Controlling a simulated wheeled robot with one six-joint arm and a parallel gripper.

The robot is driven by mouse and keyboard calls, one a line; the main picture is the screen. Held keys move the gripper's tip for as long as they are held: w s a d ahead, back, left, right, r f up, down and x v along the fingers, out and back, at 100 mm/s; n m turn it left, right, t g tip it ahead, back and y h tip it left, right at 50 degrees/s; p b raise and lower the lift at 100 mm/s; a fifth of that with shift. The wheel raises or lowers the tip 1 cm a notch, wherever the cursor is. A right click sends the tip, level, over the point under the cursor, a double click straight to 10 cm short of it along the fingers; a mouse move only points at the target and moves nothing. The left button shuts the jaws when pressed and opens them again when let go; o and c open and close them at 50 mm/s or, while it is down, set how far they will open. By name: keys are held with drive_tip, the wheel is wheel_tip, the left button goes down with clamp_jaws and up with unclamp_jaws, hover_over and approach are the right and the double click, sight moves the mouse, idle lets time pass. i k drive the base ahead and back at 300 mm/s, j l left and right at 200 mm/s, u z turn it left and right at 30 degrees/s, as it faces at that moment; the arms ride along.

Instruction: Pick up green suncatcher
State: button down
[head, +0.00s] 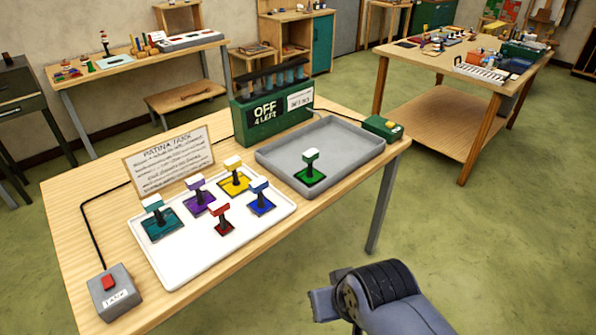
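The green suncatcher (311,173) is a flat green square with a dark upright stem and a green and white block on top. It stands upright inside the shallow grey tray (356,146), toward the tray's left part. My arm shows at the bottom right, off the table's front edge and well apart from the suncatcher. The fingers of my gripper do not show clearly, and nothing is seen held.
A white tray (170,275) holds teal, purple, yellow, red and blue pieces. A green box reading OFF (266,115) stands behind the grey tray. A sign (170,160), a grey box with a red button (113,292) and a small green box (382,127) share the wooden table (75,210).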

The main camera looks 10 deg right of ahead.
sight(309, 176)
drive_tip(key=z, duration=0.25)
drive_tip(key=i+l+u, duration=0.35)
drive_tip(key=i, duration=0.35)
drive_tip(key=i+l+u, duration=0.3)
drive_tip(key=i+l, duration=0.35)
drive_tip(key=l, duration=0.1)
